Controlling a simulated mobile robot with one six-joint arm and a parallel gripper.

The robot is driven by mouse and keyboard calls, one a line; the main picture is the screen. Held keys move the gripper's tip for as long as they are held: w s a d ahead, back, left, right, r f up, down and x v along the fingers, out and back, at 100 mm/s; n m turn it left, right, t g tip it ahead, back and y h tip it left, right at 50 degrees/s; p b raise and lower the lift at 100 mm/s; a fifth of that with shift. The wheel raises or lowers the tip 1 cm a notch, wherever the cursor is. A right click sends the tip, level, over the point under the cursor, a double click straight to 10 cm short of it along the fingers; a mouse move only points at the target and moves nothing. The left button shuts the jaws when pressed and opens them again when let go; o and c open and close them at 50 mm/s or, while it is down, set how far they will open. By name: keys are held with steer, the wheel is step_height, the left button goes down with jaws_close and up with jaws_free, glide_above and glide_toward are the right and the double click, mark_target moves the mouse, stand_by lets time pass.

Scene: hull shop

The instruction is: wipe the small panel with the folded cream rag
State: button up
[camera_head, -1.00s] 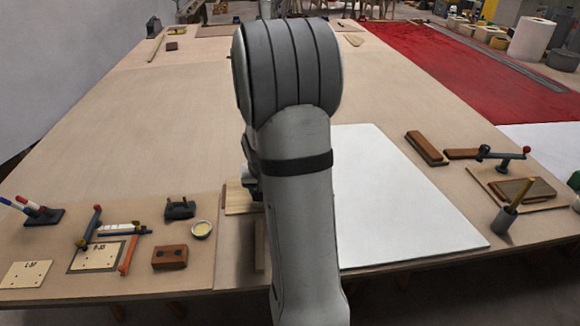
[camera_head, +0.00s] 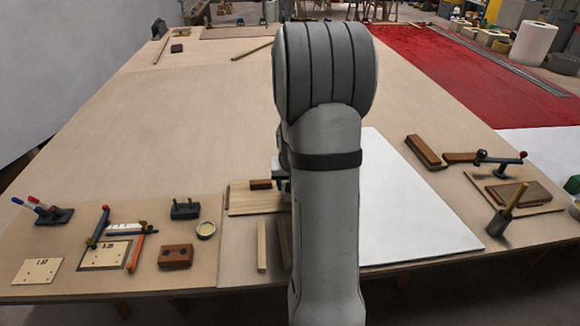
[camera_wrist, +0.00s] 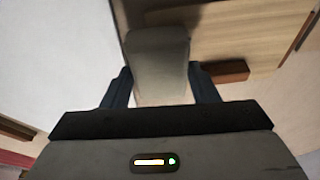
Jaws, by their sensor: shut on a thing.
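My gripper (camera_wrist: 158,84) is shut on a soft-edged, grey-beige folded thing, which looks like the cream rag (camera_wrist: 158,50) in shadow. In the head view my arm hides the rag and most of the gripper. A pale wooden panel (camera_head: 240,203) lies just left of my arm, with a dark brown block on its far edge; it shows at the upper right in the wrist view (camera_wrist: 225,25). Two small labelled plates, one (camera_head: 38,271) at the front left and one (camera_head: 103,256) beside it, lie further left. I cannot tell whether the rag touches anything below.
A large white sheet (camera_head: 410,205) lies right of my arm. A red-brown block (camera_wrist: 225,72) is close by my right finger. Wooden strips (camera_head: 262,247), a brown block (camera_head: 176,256), a small round tin (camera_head: 206,229) and clamps are near.

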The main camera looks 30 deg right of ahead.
steer(key=shift+w+a+r+p, duration=0.1)
steer(key=shift+r+p, duration=0.65)
steer(key=shift+r, duration=0.6)
steer(key=shift+a+r+p, duration=0.1)
steer(key=shift+r+p, duration=0.65)
steer(key=shift+r, duration=0.6)
steer(key=shift+d, duration=0.1)
